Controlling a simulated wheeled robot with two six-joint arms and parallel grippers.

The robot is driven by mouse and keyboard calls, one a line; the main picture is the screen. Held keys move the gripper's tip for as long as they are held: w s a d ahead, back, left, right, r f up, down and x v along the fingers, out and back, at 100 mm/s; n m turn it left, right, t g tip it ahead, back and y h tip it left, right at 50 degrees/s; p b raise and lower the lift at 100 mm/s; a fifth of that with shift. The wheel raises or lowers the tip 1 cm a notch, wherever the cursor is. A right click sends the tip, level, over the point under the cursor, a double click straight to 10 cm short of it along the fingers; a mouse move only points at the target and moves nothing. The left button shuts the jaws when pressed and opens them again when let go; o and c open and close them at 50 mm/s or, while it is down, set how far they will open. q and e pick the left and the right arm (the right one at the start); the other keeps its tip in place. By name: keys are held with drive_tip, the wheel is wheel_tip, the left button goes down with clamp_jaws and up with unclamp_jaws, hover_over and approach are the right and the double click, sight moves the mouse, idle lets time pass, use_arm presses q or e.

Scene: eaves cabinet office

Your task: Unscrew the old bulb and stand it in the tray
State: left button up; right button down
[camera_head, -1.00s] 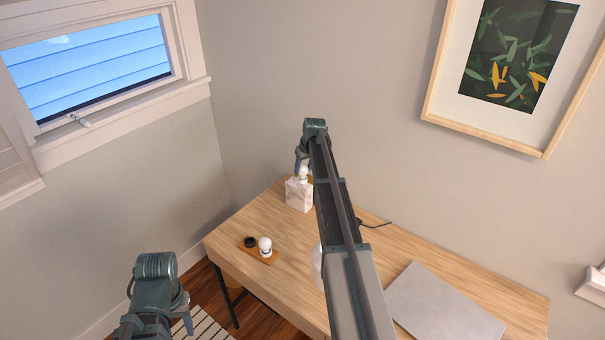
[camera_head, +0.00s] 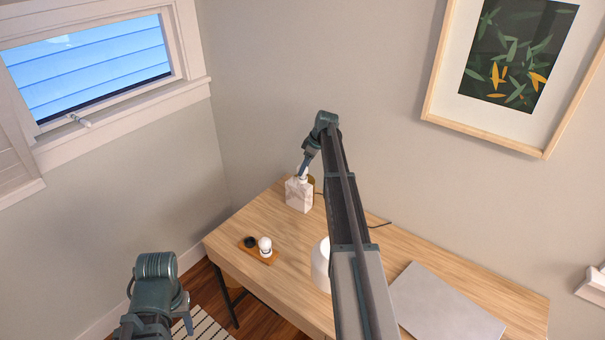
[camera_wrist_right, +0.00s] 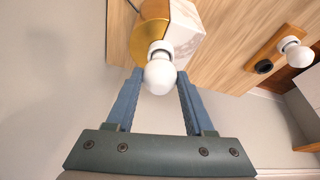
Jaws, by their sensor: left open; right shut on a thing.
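The lamp base, a pale marble block (camera_head: 299,195) with a brass plate (camera_wrist_right: 151,36), stands at the desk's back left corner. The old bulb (camera_wrist_right: 160,73), white and round, is at its socket. My right gripper (camera_head: 302,173) is shut on this bulb, with one finger on each side in the right wrist view (camera_wrist_right: 158,85). I cannot tell whether the bulb is still threaded in. The wooden tray (camera_head: 269,260) lies nearer, holding another white bulb (camera_head: 265,246) upright and a black round piece (camera_head: 250,241). My left gripper (camera_head: 185,312) is open and empty at the lower left, off the desk.
A white lampshade (camera_head: 320,264) stands on the desk, partly behind my right arm. A grey laptop (camera_head: 445,305) lies at the right. A dark cord (camera_head: 378,225) runs behind my arm. Desk space around the tray is clear.

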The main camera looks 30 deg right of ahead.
drive_tip(key=n+g+y, duration=0.1)
drive_tip(key=n, duration=0.3)
drive_tip(key=shift+w+d, duration=0.1)
drive_tip(key=shift+w, duration=0.05)
drive_tip(key=shift+c, duration=1)
unclamp_jaws()
